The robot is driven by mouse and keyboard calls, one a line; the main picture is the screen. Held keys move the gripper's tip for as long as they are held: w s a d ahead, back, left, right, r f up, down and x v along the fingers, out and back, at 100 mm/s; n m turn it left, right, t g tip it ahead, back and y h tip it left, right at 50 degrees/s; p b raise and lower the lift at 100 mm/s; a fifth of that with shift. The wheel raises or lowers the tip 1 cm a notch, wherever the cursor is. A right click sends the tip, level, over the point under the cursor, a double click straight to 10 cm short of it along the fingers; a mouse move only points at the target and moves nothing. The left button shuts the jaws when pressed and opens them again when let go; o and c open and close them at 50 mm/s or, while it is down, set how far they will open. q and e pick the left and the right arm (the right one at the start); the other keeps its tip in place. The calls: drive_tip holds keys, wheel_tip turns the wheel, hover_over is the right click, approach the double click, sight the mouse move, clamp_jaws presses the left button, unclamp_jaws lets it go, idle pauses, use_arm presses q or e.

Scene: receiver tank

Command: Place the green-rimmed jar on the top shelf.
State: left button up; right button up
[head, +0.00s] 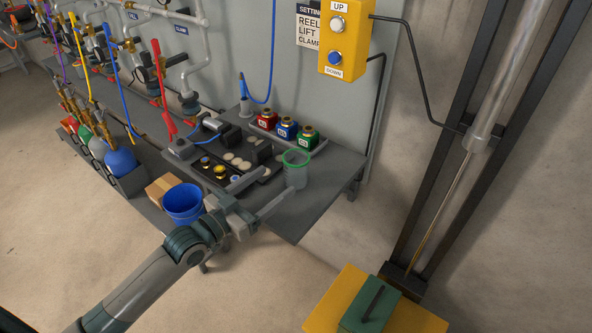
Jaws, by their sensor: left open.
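The green-rimmed jar (296,174) is a clear, pale jar with a green ring at its mouth. It stands upright near the front right part of the grey bench (325,190). My left gripper (278,182) reaches in from the lower left with its two fingers spread and pointing at the jar. The fingertips are close to the jar's left side; I cannot tell whether they touch it. The jaws hold nothing. I cannot make out which surface is the top shelf. My right gripper is not in view.
Red (267,119), blue (287,127) and green (308,136) containers stand behind the jar. A dark tray (222,187) with small parts lies left of it. A blue bucket (183,203) stands near my left wrist. A yellow control box (344,38) hangs above.

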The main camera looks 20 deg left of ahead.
sight(287, 174)
use_arm(q)
drive_tip(key=shift+x, duration=1.15)
drive_tip(key=shift+w+d, duration=0.15)
drive_tip(key=shift+w, duration=0.15)
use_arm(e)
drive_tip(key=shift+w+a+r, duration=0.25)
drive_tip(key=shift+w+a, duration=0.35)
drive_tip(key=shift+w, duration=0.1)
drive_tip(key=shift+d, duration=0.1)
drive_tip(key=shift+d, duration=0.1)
use_arm(q)
drive_tip(key=shift+w+d+r+p, duration=0.1)
drive_tip(key=shift+w+d+p, duration=0.25)
drive_tip(key=shift+w, duration=0.1)
drive_tip(key=x, duration=0.3)
drive_tip(key=shift+d+p, duration=0.15)
drive_tip(key=shift+p, duration=0.2)
drive_tip(key=shift+w+d, duration=0.2)
drive_tip(key=shift+w, duration=0.3)
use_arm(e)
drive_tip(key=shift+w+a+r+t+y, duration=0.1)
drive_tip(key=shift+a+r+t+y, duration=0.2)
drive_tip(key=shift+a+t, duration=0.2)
